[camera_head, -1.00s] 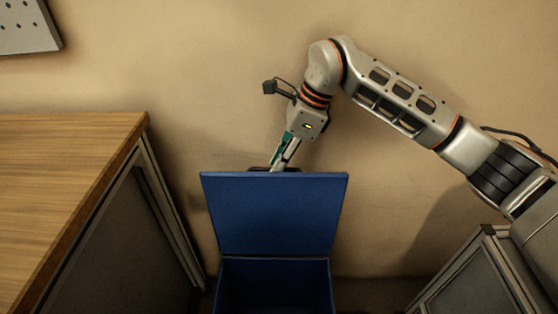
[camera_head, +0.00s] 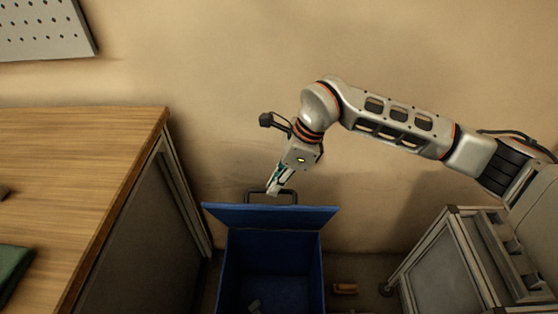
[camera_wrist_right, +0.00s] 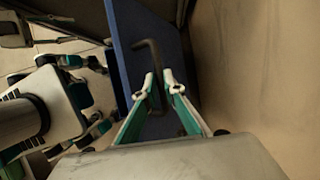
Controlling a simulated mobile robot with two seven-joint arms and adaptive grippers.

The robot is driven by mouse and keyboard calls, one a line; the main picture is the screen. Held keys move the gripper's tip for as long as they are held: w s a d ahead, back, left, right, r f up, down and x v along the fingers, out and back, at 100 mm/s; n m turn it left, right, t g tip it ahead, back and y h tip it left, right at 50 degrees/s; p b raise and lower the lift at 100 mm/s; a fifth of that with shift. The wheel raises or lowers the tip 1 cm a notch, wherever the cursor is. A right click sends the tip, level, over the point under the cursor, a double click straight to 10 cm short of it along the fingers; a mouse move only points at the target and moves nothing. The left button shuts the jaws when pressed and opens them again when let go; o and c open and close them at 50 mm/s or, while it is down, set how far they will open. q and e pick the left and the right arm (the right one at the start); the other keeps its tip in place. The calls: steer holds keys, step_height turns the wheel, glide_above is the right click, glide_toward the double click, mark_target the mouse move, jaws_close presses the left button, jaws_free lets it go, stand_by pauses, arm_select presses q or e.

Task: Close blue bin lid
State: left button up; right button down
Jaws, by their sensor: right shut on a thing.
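The blue bin (camera_head: 275,258) stands on the floor between the wooden-topped table and a grey framed cabinet. Its blue lid (camera_head: 270,216) is raised and open, hinged at the far side and tilted. A dark handle (camera_head: 288,193) sticks up behind the lid's upper edge. My right gripper (camera_head: 272,190) is at that handle, behind the lid. In the right wrist view the fingers (camera_wrist_right: 159,92) are shut on the handle (camera_wrist_right: 154,65), with the blue lid (camera_wrist_right: 128,45) beside them.
The wooden table (camera_head: 85,150) is close on the left, with a green item (camera_head: 12,268) on it. The grey cabinet (camera_head: 440,270) stands on the right. An orange-brown item (camera_head: 345,288) lies on the floor. The wall is close behind.

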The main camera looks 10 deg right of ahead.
mark_target(274, 209)
steer(key=s+p, duration=0.1)
steer(key=s, duration=0.1)
steer(key=s+a+f, duration=0.1)
steer(key=s, duration=0.1)
steer(key=s+p, duration=0.1)
steer(key=s, duration=0.1)
steer(key=shift+s+a+f+p, duration=0.15)
steer(key=shift+f+p, duration=0.15)
steer(key=shift+p, duration=0.05)
steer(key=shift+s+a+f, duration=0.1)
steer(key=shift+s+f, duration=0.25)
steer(key=shift+s, duration=0.05)
steer(key=c, duration=2.1)
jaws_free()
steer(key=shift+c, duration=0.2)
steer(key=shift+r, duration=0.1)
steer(key=shift+d+r, duration=0.25)
steer(key=shift+r, duration=0.05)
steer(key=v, duration=1.1)
steer(key=shift+a+r, duration=0.1)
